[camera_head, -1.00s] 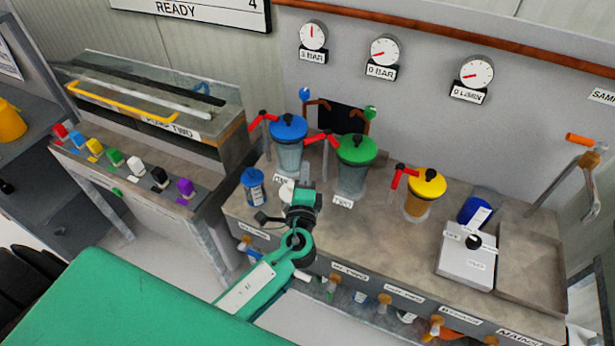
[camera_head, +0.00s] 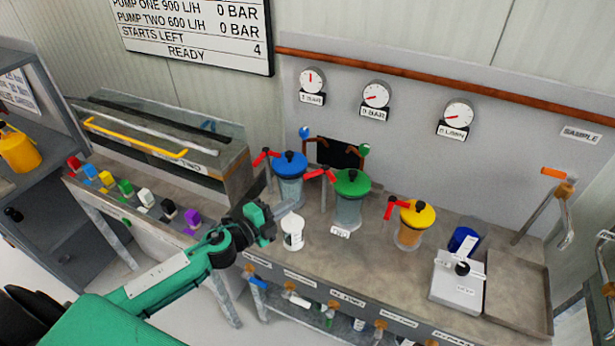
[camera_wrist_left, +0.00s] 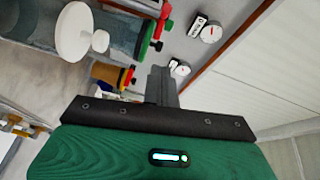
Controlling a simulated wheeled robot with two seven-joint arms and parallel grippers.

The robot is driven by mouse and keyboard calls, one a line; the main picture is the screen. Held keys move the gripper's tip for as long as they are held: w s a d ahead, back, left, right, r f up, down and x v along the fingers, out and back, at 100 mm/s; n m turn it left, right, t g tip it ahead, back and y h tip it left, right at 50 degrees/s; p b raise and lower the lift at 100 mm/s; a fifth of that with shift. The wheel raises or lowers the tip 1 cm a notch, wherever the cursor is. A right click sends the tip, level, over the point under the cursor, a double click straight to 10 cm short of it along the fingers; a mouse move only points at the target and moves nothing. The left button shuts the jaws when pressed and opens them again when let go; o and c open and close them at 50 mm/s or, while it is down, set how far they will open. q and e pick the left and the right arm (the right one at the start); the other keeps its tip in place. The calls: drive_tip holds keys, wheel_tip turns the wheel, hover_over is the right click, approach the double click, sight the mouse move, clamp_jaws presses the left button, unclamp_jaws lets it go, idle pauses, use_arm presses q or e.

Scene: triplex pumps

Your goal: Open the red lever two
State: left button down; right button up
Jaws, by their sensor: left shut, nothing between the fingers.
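The red lever (camera_head: 319,174) beside the green-lidded canister (camera_head: 350,196) sticks out to the left of its lid; a plate in front, apparently reading TWO, stands below that canister. Similar red levers sit by the blue-lidded canister (camera_head: 289,181) and the yellow-lidded canister (camera_head: 413,224). My left gripper (camera_head: 284,208) is over the counter's left front, in front of the blue-lidded canister and apart from the levers. Its fingers are together and empty in the left wrist view (camera_wrist_left: 161,86). A red lever also shows at the top of that view. My right gripper is out of view.
Coloured blocks line a bench at the left. Gauges hang on the back wall.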

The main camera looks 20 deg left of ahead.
use_arm(q)
drive_tip(key=w+d+f+p, duration=0.1)
drive_tip(key=w+p, duration=0.2)
drive_tip(key=w, duration=0.8)
drive_tip(key=shift+d, duration=0.3)
drive_tip(key=shift+w+a+m+g+h+b, duration=0.2)
drive_tip(key=shift+a+m+g+h+b, duration=0.15)
drive_tip(key=shift+h, duration=0.25)
